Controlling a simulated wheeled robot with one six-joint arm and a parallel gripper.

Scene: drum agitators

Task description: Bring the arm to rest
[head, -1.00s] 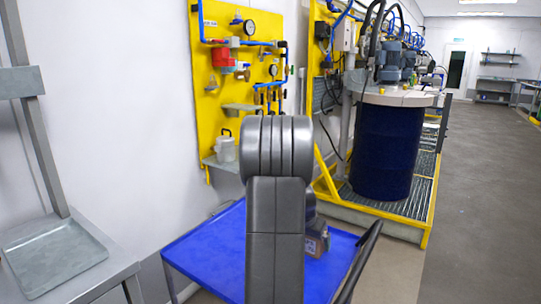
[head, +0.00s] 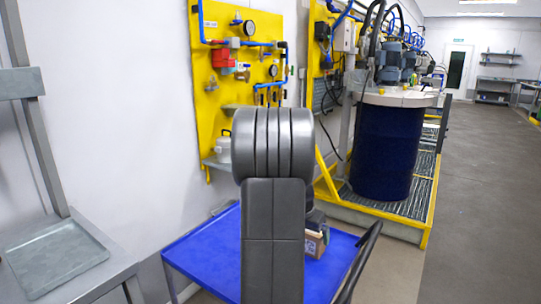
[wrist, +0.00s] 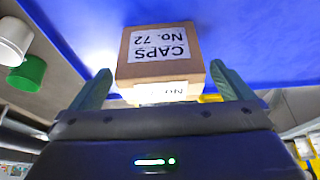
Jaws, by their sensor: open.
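My gripper (wrist: 159,70) is open in the wrist view, with its two green fingers spread to either side of a brown cardboard box (wrist: 195,73). The box has white labels reading "CAPS No. 72", upside down in this view. It rests on the blue cart top (wrist: 270,30), and the fingers do not visibly press on it. In the head view the box (head: 318,245) shows partly, just right of my dark arm, which hides most of the gripper and part of the cart (head: 205,255).
A yellow panel (head: 215,95) with gauges and pipes stands on the wall behind the cart. A dark blue drum (head: 385,150) stands on a yellow-edged grating to the right. A grey bench (head: 85,285) with a tray is at left. Open floor lies at right.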

